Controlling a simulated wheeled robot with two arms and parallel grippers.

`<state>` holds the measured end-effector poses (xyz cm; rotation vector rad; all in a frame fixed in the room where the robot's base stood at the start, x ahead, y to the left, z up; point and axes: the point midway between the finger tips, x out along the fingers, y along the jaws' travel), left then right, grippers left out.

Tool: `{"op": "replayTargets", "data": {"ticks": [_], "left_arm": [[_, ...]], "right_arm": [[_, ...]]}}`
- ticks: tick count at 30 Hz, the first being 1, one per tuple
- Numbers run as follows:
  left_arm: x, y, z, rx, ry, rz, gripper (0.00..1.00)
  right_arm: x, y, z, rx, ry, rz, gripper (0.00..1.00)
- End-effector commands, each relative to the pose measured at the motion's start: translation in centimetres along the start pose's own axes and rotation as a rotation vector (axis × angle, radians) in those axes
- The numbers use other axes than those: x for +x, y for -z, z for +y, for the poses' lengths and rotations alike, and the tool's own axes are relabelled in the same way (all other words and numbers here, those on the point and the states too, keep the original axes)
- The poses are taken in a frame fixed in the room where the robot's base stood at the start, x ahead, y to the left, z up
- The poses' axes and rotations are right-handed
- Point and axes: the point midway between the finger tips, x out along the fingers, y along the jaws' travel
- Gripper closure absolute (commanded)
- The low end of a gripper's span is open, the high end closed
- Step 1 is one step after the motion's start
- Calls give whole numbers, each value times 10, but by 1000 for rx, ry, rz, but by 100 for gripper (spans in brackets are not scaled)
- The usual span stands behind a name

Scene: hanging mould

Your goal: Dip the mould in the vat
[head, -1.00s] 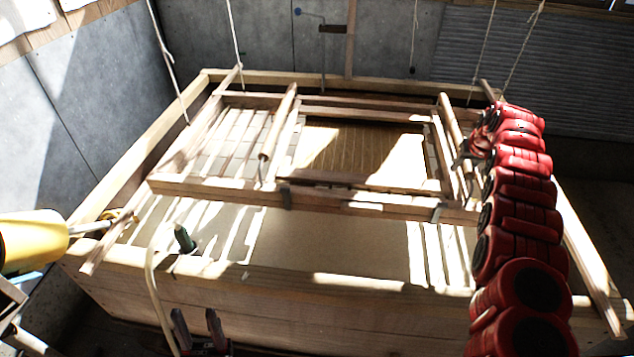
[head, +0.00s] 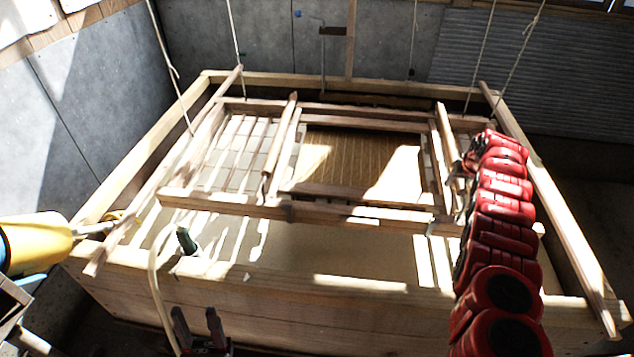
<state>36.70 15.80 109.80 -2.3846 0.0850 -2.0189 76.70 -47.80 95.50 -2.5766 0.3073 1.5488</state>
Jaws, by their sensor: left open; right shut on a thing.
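The mould is a wooden frame (head: 345,211) with a brown ribbed screen (head: 345,160), hanging over the vat in the head view. Upright-looking handle bars (head: 281,145) cross it at left and right. The vat (head: 250,290) is a large wooden box with a pale surface inside. I cannot tell whether the mould touches that surface. My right gripper (head: 464,172) is shut at the mould's right side, on its right bar as far as I can see; its fingertips are partly hidden by the red arm. My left gripper (head: 198,325) is open and empty, low in front of the vat's near wall.
Ropes (head: 176,75) hang to long poles (head: 160,190) at both sides of the vat. A yellow object (head: 35,242) is at the left edge. A green-tipped item (head: 186,241) sits near the vat's front left. Grey walls stand behind.

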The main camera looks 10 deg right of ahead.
Motion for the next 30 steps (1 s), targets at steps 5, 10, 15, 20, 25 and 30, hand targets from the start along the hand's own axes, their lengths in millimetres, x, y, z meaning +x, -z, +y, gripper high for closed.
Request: {"op": "replayTargets", "data": {"ticks": [5, 10, 15, 20, 25, 30], "left_arm": [[-12, -2, 1, 0, 0, 0, 50], [-22, -4, 1, 0, 0, 0, 50], [-23, -4, 1, 0, 0, 0, 50], [-34, -6, 2, 0, 0, 0, 50], [-52, -9, 3, 0, 0, 0, 50], [-69, -12, 3, 0, 0, 0, 50]], "right_arm": [[34, -21, -1, 0, 1, 15, 100], [53, -30, -1, 0, 1, 32, 100], [57, -32, -1, 0, 1, 38, 100], [72, -40, -1, 0, 2, 43, 100], [94, -52, -1, 0, 2, 56, 100], [115, -62, -1, 0, 1, 69, 100]]}}
